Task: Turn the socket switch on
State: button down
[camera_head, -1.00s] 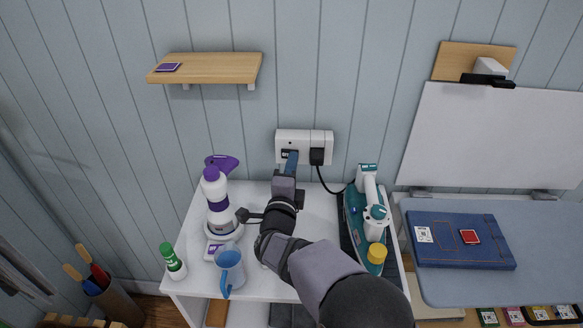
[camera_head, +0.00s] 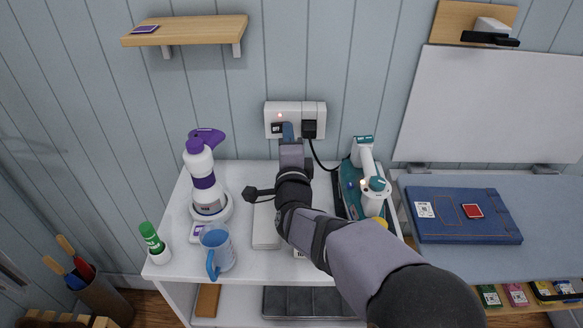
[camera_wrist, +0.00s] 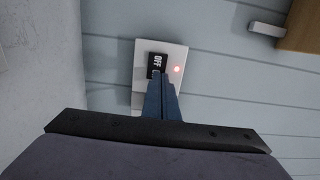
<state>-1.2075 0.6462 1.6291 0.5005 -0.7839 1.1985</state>
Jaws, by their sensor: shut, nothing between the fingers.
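The white double socket (camera_head: 296,106) is on the panelled wall above the white cabinet. Its plate also shows in the wrist view (camera_wrist: 178,52). A small red light (camera_wrist: 177,69) glows on the plate beside a black switch (camera_wrist: 157,62) marked OFF. The black switch also shows in the head view (camera_head: 276,128). My gripper (camera_head: 288,126) is shut and empty, with its blue fingers pointing at the socket. In the wrist view its fingertips (camera_wrist: 161,77) are at the lower end of the switch and cover part of it. I cannot tell whether they touch it.
A black plug (camera_head: 310,128) sits in the socket's right side, its cord running towards a teal iron (camera_head: 352,190). A wooden shelf (camera_head: 185,30) is above.

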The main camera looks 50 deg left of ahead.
jog(key=b+v, duration=0.4)
jog(key=v, duration=1)
jog(key=shift+w+d, duration=0.2)
jog(key=shift+w, duration=0.15)
